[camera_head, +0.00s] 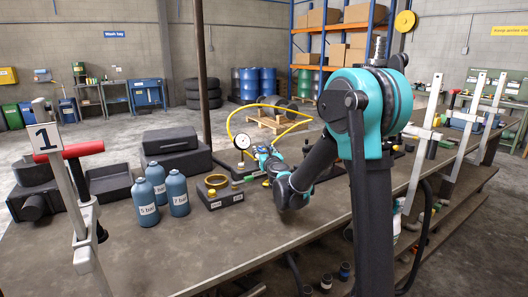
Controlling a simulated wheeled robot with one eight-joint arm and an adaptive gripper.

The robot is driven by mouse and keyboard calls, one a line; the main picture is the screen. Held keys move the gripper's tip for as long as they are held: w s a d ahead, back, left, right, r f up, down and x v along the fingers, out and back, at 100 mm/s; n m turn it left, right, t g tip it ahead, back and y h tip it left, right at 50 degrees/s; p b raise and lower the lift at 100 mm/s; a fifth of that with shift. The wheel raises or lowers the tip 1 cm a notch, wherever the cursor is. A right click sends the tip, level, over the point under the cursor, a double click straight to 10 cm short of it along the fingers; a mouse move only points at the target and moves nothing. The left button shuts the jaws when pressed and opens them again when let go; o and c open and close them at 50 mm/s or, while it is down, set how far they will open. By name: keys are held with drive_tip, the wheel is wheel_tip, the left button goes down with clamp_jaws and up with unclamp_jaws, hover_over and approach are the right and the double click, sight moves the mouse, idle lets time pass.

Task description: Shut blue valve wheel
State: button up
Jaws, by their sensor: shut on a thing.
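My arm bends down over the workbench, and my gripper (263,151) is at its far end, beside the round white dial gauge (242,141). The gripper is small here and partly covered by my own arm. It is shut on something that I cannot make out. I cannot pick out the blue valve wheel; the area around the gripper is small and crowded.
A yellow hose (233,117) arches behind the gripper. Blue bottles (145,203) and a dark box with a brass ring (216,190) stand left of my arm. A clamp marked 1 (66,190) stands at the left edge. The front left benchtop (165,255) is clear.

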drive_tip(key=shift+m+t+h, duration=0.3)
drive_tip(key=shift+m+h, duration=1)
drive_tip(key=shift+h, duration=1.1)
drive_tip(key=o, duration=1.2)
drive_tip(key=s, duration=1.1)
drive_tip(key=shift+s, duration=0.45)
